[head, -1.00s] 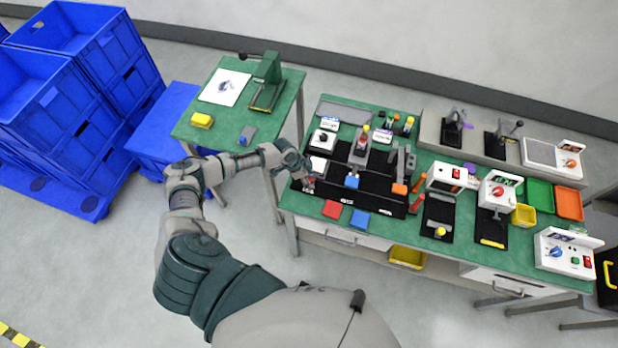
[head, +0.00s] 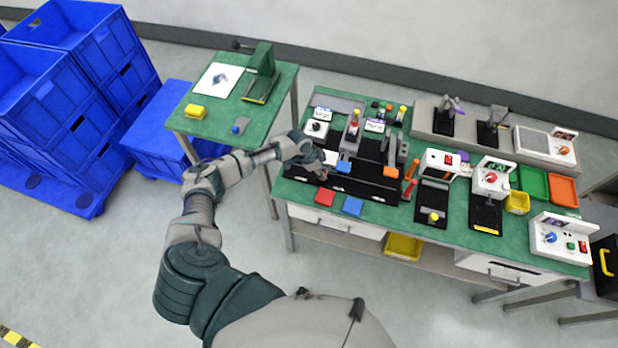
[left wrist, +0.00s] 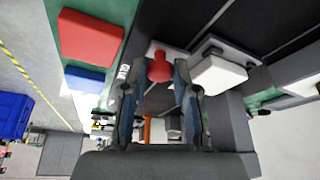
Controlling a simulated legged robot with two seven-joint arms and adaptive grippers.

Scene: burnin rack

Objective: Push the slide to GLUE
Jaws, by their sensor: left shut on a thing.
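The slide is a carriage with a red knob (left wrist: 160,66) and a white block (left wrist: 218,74), on a black track fixture (head: 365,187) on the green bench. In the head view the white block (head: 330,157) sits near the fixture's left end, beside a blue block (head: 343,167). My left gripper (head: 322,173) is at the front of the carriage. In the left wrist view its fingers (left wrist: 162,84) are closed around the red knob. A small white label (left wrist: 123,72) is near the knob; I cannot read GLUE on it. My right gripper is not in view.
A red plate (head: 325,197) and a blue plate (head: 352,206) lie in front of the fixture. An orange block (head: 390,171) and grey uprights stand to the right. Switch boxes and trays fill the right side. A smaller green table (head: 226,128) stands at the left.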

